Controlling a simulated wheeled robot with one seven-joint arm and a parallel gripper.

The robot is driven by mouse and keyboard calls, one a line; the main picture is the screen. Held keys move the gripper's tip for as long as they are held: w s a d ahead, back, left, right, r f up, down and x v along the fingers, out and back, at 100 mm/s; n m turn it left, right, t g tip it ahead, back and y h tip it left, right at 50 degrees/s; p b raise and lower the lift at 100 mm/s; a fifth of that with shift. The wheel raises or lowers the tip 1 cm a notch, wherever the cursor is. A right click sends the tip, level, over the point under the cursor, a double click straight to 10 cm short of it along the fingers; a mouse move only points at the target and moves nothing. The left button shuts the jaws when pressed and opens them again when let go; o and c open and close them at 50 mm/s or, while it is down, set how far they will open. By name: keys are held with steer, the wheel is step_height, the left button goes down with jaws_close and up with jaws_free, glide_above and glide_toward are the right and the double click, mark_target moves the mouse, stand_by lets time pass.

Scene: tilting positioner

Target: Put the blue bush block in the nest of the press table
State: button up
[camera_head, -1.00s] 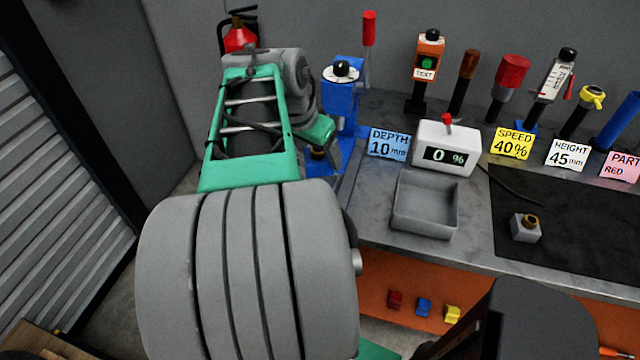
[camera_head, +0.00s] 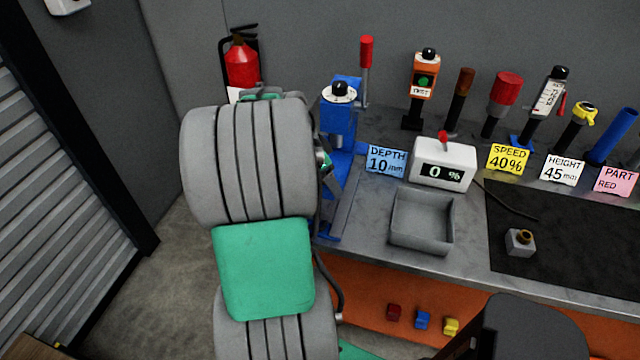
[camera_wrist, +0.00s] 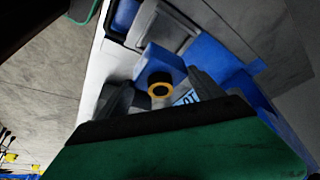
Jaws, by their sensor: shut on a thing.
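The blue bush block (camera_wrist: 163,58) shows in the wrist view, with a dark-centred, yellow-rimmed bush on its near face. My gripper (camera_wrist: 161,82) is shut on it, one grey finger on each side. Blue press parts (camera_wrist: 225,65) stand close to the right of the block, and a grey framed part (camera_wrist: 165,27) lies just beyond it. I cannot tell whether that part is the nest, or whether the block touches it. In the head view the blue press (camera_head: 338,122) stands at the bench's left end. My arm hides its lower part, the gripper and the block there.
A grey open tray (camera_head: 421,247) and a white display reading 0 % (camera_head: 442,177) stand right of the press. A light blue DEPTH card (camera_head: 387,161) stands beside it. A grey block with a brass bush (camera_head: 520,241) sits on the black mat (camera_head: 580,235).

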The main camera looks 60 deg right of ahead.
mark_target(320, 188)
steer(key=shift+w+d+f, duration=0.35)
steer(key=shift+w+f, duration=0.4)
steer(key=shift+w, duration=0.05)
steer(key=shift+w+f+p, duration=0.2)
steer(key=shift+f+p, duration=0.4)
steer(key=shift+f, duration=1.35)
steer(key=o, duration=2.1)
steer(key=shift+f, duration=0.1)
steer(key=b+v, duration=0.1)
steer(key=v, duration=1.1)
steer(key=w+a+r+n+t, duration=0.2)
steer(key=w+a+n+t, duration=0.1)
steer(key=w+a+n, duration=0.85)
steer(key=a+n+t+y, duration=0.1)
steer(key=a+n, duration=0.3)
steer(key=a, duration=0.5)
steer(key=a+n+t+y, duration=0.1)
steer(key=a+n, duration=0.4)
steer(key=a, duration=0.5)
steer(key=s+a+n+t+y, duration=0.1)
steer(key=a+n, duration=0.4)
steer(key=a, duration=0.4)
steer(key=shift+a+f+t+y, duration=0.15)
steer(key=shift+f+t+y, duration=0.15)
steer(key=shift+f, duration=0.1)
